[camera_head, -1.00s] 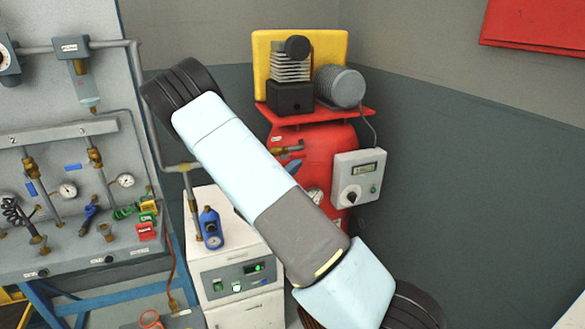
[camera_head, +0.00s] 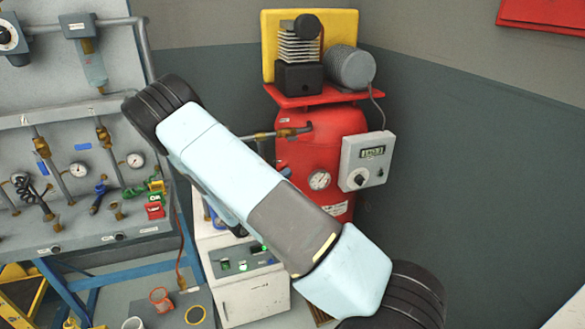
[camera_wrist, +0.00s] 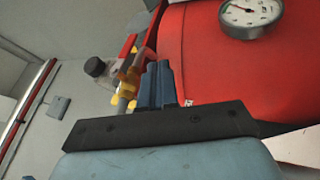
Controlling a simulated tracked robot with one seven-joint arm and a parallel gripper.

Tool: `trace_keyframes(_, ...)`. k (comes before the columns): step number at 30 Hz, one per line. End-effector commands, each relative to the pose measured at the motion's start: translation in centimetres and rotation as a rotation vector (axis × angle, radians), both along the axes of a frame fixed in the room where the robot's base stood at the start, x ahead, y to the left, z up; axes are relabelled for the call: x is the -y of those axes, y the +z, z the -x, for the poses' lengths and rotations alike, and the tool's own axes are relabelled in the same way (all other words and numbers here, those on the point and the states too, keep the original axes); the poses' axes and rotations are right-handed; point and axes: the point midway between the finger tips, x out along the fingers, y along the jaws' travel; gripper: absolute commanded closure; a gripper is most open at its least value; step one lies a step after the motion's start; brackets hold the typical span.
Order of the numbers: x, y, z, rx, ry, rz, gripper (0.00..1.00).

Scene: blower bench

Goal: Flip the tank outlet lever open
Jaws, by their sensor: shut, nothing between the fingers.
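The red tank (camera_head: 338,138) stands in the corner. Its brass outlet pipe and valve (camera_head: 283,133) stick out to the left near the top. In the wrist view the brass outlet fitting (camera_wrist: 127,87) is just left of my gripper (camera_wrist: 157,68). A thin red piece (camera_wrist: 127,47) beside the fitting looks like the outlet lever; its exact angle is hard to tell. My gripper's dark blue fingers are together and empty, close beside the fitting; I cannot tell whether they touch it. In the head view my arm hides most of the gripper.
A pressure gauge (camera_head: 319,180) and a grey control box (camera_head: 367,160) are on the tank. A compressor motor (camera_head: 351,67) sits on top. A white cabinet (camera_head: 255,298) stands in front, and a panel bench with valves (camera_head: 80,225) is at left.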

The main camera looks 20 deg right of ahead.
Motion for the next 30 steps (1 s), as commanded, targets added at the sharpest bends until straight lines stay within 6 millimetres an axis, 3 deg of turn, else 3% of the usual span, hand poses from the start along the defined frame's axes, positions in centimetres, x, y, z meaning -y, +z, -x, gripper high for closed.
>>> trace_keyframes(4, -0.9, -0.4, 0.4, -0.001, 0.001, 0.002, 1.0)
trace_keyframes(8, -0.5, -1.0, 0.7, -0.02, -0.001, 0.04, 1.0)
trace_keyframes(18, 3.7, -3.7, 2.5, -0.174, 0.011, 0.381, 1.0)
trace_keyframes(30, 7.1, -4.6, 4.3, -0.351, 0.049, 0.834, 1.0)
